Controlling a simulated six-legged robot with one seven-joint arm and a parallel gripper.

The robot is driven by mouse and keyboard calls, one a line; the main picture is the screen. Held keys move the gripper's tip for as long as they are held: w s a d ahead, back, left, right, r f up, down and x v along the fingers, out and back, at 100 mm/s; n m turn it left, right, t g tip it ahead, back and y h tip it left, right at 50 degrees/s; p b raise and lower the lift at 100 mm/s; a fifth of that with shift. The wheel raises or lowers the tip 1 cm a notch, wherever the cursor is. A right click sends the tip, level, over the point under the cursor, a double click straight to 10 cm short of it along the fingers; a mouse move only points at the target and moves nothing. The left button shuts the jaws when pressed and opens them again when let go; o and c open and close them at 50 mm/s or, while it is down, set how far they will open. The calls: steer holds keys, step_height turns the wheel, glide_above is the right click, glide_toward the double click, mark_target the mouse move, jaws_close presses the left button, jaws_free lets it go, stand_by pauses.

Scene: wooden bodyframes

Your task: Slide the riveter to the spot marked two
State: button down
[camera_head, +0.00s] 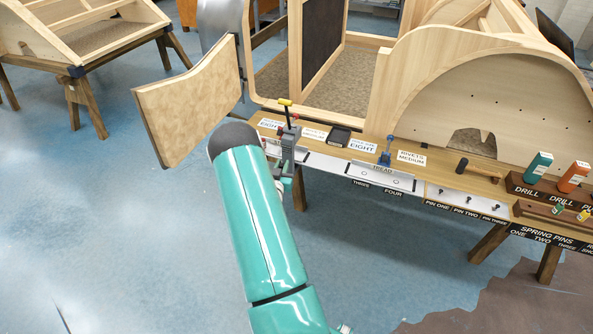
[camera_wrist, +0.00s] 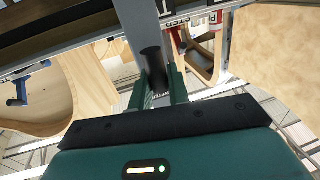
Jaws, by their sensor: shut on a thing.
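The riveter (camera_head: 287,135) is a grey upright tool with a yellow-tipped lever. It stands at the front edge of the wooden bench, by the left end of a pale rail (camera_head: 330,163). In the wrist view my gripper (camera_wrist: 158,84) has its two teal fingers closed around a dark round handle (camera_wrist: 152,62) below a grey bar. In the head view my teal arm reaches up to the riveter's lower part and hides most of my gripper. Labels THREE and FOUR show under the rail. No mark for two on this rail is visible; my arm covers the left part.
A black tray (camera_head: 339,135) and label cards lie between. Pin plates and drill bottles (camera_head: 538,167) are at the right. A curved wooden panel (camera_head: 190,100) is at the left.

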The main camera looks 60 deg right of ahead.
steer(key=shift+w+a+f, duration=0.1)
steer(key=shift+w+a, duration=0.1)
steer(key=shift+w, duration=0.65)
steer(key=c, duration=1.4)
jaws_free()
steer(key=v, duration=1.3)
steer(key=shift+s+a, duration=0.2)
steer(key=shift+a, duration=0.15)
